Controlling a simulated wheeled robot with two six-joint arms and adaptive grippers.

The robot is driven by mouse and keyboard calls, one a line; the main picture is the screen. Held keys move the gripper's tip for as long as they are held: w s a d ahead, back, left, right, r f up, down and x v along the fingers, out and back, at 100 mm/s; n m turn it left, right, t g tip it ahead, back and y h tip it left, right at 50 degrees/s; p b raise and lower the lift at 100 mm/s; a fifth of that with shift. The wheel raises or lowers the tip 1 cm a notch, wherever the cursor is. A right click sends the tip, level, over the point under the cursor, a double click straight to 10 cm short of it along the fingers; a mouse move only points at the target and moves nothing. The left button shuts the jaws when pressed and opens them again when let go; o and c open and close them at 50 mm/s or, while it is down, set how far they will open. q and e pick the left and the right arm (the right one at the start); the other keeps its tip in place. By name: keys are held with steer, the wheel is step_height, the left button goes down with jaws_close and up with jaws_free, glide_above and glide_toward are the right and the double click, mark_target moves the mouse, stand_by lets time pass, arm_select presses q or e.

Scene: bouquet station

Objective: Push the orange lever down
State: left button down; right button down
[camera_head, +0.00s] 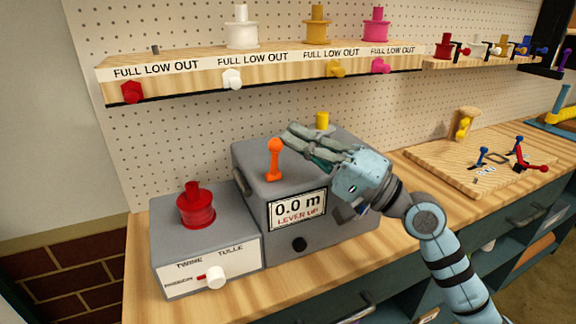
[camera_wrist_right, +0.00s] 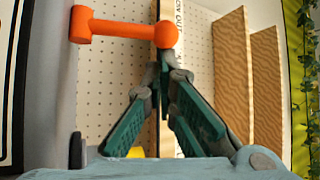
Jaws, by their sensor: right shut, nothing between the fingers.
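The orange lever (camera_head: 274,160) stands upright on top of the grey box (camera_head: 256,186), whose display reads "0.0 m" and "LEVER UP". The lever also shows in the right wrist view (camera_wrist_right: 122,28), with its round knob close to the fingertips. My right gripper (camera_head: 289,134) is shut and empty, reaching in from the right above the box, with its tips just right of and slightly above the knob. Its shut fingers show in the wrist view (camera_wrist_right: 164,68). I cannot tell whether they touch the knob. My left gripper is not in view.
A smaller grey box (camera_head: 208,240) with a red spool (camera_head: 196,206) and a white selector knob (camera_head: 215,277) stands to the left. A yellow peg (camera_head: 322,121) rises behind my gripper. A shelf (camera_head: 200,70) with spools runs above. A wooden board (camera_head: 440,158) lies to the right.

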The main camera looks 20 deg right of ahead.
steer(key=y+b, duration=0.1)
steer(key=s+n+b, duration=0.1)
steer(key=shift+s+f+n+y+b, duration=0.15)
steer(key=shift+f+n+y+b, duration=0.15)
steer(key=shift+y, duration=0.1)
steer(key=shift+a+r+p, duration=0.1)
steer(key=shift+r+p, duration=0.15)
steer(key=shift+p, duration=0.05)
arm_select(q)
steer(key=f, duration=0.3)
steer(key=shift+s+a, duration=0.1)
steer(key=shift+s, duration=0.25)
arm_select(e)
step_height(320, 180, up, 10)
